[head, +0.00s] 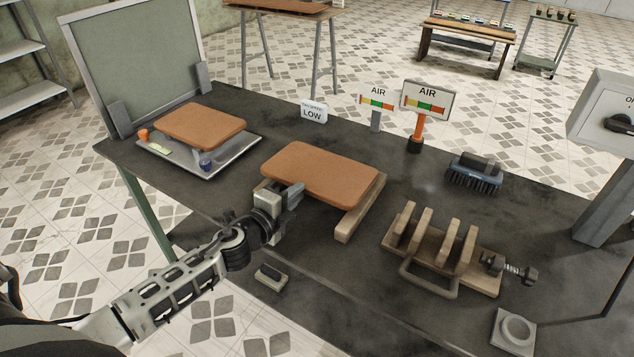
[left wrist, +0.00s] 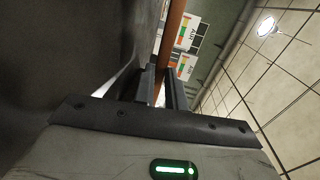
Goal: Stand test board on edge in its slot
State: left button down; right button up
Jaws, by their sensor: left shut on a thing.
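An orange-brown curved board (head: 318,172) lies flat in the middle of the table, with a wooden support (head: 360,212) under its right end. My left gripper (head: 291,193) is shut on the near left edge of this board. In the left wrist view the board (left wrist: 173,42) shows as a thin strip between the two fingers (left wrist: 162,88). A wooden rack (head: 424,264) with upright slats and slots stands on the table to the right of the board; no board stands in it. My right gripper is out of view.
A second board (head: 200,125) lies over a metal tray (head: 222,158) at the left. Two AIR signs (head: 376,97) (head: 428,99) and a LOW sign (head: 313,113) stand behind. A brush (head: 475,171) lies beyond the rack. A clamp screw (head: 508,268) sticks out at the rack's right end.

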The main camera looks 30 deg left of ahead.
pick_arm(q)
jog(key=shift+r+p, duration=1)
jog(key=shift+r, duration=0.2)
jog(key=shift+r+p, duration=0.3)
jog(key=shift+r, duration=1.5)
